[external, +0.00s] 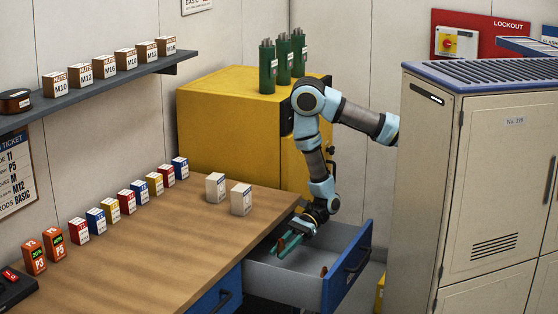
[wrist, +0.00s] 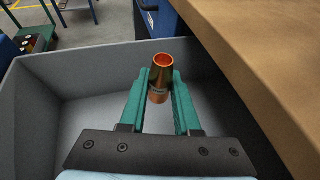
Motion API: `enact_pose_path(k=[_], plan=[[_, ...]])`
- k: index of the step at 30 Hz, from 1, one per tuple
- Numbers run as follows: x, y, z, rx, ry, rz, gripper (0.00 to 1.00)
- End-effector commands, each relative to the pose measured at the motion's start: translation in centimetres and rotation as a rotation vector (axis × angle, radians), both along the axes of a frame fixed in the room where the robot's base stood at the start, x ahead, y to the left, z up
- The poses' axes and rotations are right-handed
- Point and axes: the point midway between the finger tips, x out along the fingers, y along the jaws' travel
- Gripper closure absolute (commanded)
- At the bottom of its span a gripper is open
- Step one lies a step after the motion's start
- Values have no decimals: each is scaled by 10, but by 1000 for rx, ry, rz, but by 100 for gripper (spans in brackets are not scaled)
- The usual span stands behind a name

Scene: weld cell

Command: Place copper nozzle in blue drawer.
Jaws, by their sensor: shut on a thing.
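The copper nozzle (wrist: 161,72) is a short tapered tube, held upright between the green fingertips in the wrist view. My gripper (wrist: 160,92) is shut on it. In the external view my gripper (external: 285,248) reaches down into the open blue drawer (external: 349,266), which has grey inner walls and a blue front. The wrist view shows the grey drawer wall (wrist: 35,115) around the gripper and bare grey floor beneath. The nozzle is mostly hidden by the fingers in the external view. I cannot tell whether it touches the drawer floor.
The wooden bench (external: 170,240) borders the drawer on the left, with two white boxes (external: 241,199) near its edge. A yellow cabinet (external: 225,120) with green bottles stands behind. A tall grey locker (external: 490,190) stands at right.

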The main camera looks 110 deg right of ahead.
Motion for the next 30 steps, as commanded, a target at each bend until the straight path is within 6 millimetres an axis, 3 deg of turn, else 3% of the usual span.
enact_pose_path(k=[3, 18, 30], plan=[[0, 1, -17, 1, 1, 3, 100], [0, 1, -63, 1, 2, 1, 100], [0, 0, -70, 1, -2, -1, 100]])
